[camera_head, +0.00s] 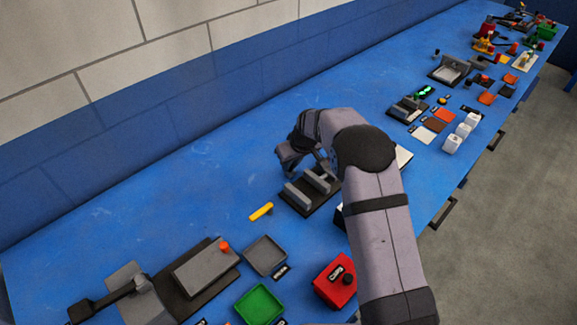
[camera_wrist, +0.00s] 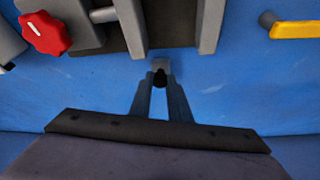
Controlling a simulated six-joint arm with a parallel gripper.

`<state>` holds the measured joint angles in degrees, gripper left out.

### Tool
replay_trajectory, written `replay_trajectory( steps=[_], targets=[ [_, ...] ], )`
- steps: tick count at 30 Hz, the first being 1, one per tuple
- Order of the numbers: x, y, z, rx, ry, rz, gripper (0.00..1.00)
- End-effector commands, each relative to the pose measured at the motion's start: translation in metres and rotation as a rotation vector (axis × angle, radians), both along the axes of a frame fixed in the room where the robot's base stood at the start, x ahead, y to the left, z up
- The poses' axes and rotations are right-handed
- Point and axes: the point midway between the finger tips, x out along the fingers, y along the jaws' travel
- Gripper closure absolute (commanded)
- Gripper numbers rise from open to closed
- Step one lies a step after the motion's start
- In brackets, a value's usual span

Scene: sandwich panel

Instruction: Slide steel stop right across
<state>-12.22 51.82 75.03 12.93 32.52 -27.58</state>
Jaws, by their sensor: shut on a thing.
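My gripper (camera_wrist: 160,82) is shut on a small dark knob with a grey steel piece, which looks like the steel stop (camera_wrist: 161,65). It sits at the near edge of a dark base plate (camera_wrist: 172,24) that carries two upright grey bars, one on the left (camera_wrist: 131,25) and one on the right (camera_wrist: 210,25). The stop is between the lines of the two bars, closer to the left one. In the head view the fixture's dark plate (camera_head: 306,209) shows beside my arm, and my wrist hides part of it. The stop cannot be made out there.
A grey tray (camera_head: 265,254), a green tray (camera_head: 259,304) and a red box (camera_head: 334,280) stand nearer.

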Motion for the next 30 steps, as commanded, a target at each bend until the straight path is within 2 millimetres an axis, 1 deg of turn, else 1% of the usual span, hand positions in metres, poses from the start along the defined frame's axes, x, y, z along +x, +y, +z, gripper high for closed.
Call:
replay_trajectory(
  steps=[1, 2, 3, 4, 12, 17, 23, 30],
  targets=[
    [0.003, -0.004, 0.001, -0.004, -0.008, -0.004, 1.0],
    [0.003, -0.005, 0.001, -0.004, -0.008, -0.004, 0.76],
    [0.003, -0.004, 0.002, -0.004, -0.009, -0.004, 0.67],
    [0.003, -0.004, 0.002, -0.003, -0.009, -0.004, 0.65],
    [0.002, -0.003, 0.001, -0.002, -0.006, -0.003, 0.65],
    [0.0, -0.003, 0.006, -0.002, -0.007, -0.003, 0.65],
    [-0.006, -0.007, 0.025, -0.002, -0.009, -0.004, 0.65],
    [-0.016, -0.014, 0.052, -0.001, -0.009, -0.005, 0.65]
  ],
)
